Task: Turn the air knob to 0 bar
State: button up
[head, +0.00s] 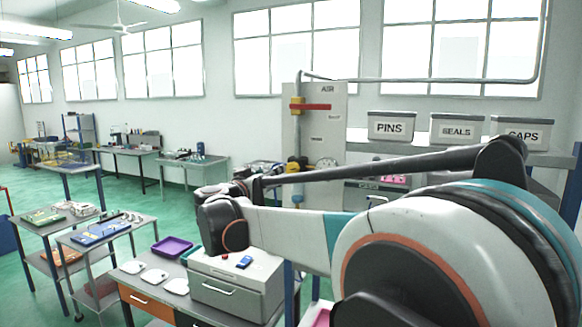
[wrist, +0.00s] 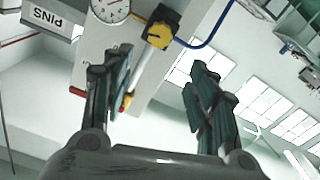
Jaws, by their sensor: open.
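The air panel (head: 331,119) stands on the wall side, marked AIR, with a round gauge (head: 326,163) low on it. A yellow fitting with dark parts (head: 294,166) sits left of the gauge; it seems to carry the air knob. In the wrist view the yellow fitting (wrist: 160,34) is near the top with a dark part above it, beside the gauge (wrist: 110,6). The knob's setting and the gauge reading are too small to tell. My gripper (wrist: 150,68) is open and empty, its fingers apart, with the fitting beyond the gap between the tips.
A red-handled valve (head: 312,106) is higher on the panel. A blue hose (wrist: 207,38) runs from the fitting. Bins marked PINS (head: 391,126), SEALS (head: 457,128) and CAPS (head: 520,132) stand right of the panel. A grey case (head: 235,284) sits on a bench below my arm.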

aim_at(290, 167)
jog(key=p+x, duration=0.3)
jog(key=x, duration=1)
jog(key=shift+d+f, duration=0.1)
jog(key=shift+c, duration=0.3)
jog(key=c, duration=0.9)
